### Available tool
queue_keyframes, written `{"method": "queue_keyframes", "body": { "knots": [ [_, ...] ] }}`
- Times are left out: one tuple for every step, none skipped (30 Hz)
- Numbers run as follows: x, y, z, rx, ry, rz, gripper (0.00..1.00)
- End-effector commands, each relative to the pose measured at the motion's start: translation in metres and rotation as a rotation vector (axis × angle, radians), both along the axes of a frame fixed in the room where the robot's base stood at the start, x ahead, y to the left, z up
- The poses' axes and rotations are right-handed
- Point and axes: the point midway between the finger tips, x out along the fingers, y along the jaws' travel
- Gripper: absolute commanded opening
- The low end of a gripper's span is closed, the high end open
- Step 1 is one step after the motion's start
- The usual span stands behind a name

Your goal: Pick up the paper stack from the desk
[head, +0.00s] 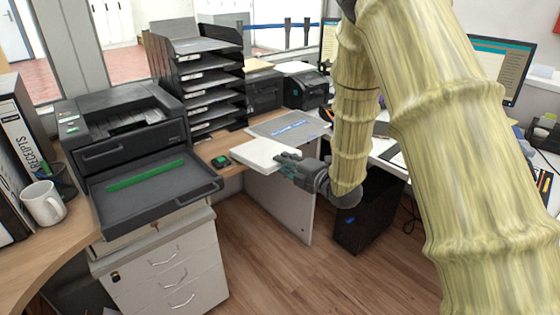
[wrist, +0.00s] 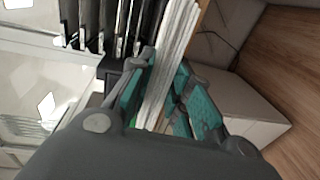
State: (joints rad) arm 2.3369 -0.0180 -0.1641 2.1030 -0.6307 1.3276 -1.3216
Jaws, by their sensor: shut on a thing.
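The paper stack (head: 252,153) is a white block of sheets over the edge of the wooden desk (head: 213,146) in the head view. My gripper (head: 284,160) is shut on its right edge, with teal finger pads. In the wrist view the white paper stack (wrist: 165,75) stands between the teal fingers of my gripper (wrist: 168,92), one finger on each side. I cannot tell whether the stack still touches the desk.
A black printer (head: 130,150) with a green strip on its tray stands left. A black tray rack (head: 198,80) stands behind the stack. A small green-topped item (head: 221,161) and a grey mat (head: 290,126) lie nearby. A white mug (head: 43,204) stands far left. Open floor (head: 300,270) lies in front.

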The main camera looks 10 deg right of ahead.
Motion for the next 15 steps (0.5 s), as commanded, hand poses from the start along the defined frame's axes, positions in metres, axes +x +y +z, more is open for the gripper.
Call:
{"method": "queue_keyframes", "body": {
  "knots": [
    [-0.003,-0.002,0.002,0.0,-0.002,-0.001,0.0],
    [-0.006,-0.004,0.002,0.0,-0.002,-0.001,0.0],
    [-0.009,-0.006,0.002,0.0,-0.001,-0.002,0.0],
    [-0.011,-0.007,0.002,0.0,-0.001,-0.002,0.0],
    [-0.013,-0.008,0.002,0.0,-0.001,-0.002,0.0],
    [-0.016,-0.01,0.003,0.001,-0.002,-0.002,0.0],
    [-0.018,-0.011,0.003,0.001,-0.002,-0.002,0.0],
    [-0.021,-0.012,0.003,0.001,-0.003,-0.002,0.0],
    [-0.024,-0.014,0.004,0.001,-0.002,-0.001,0.0],
    [-0.026,-0.015,0.004,0.001,-0.002,-0.001,0.0],
    [-0.028,-0.016,0.004,0.001,-0.002,-0.001,0.0],
    [-0.031,-0.018,0.004,0.0,-0.002,-0.001,0.0],
    [-0.033,-0.019,0.005,0.0,-0.002,-0.001,0.0],
    [-0.036,-0.02,0.005,0.001,-0.003,-0.002,0.0],
    [-0.039,-0.022,0.005,0.001,-0.002,-0.002,0.0]
  ]
}}
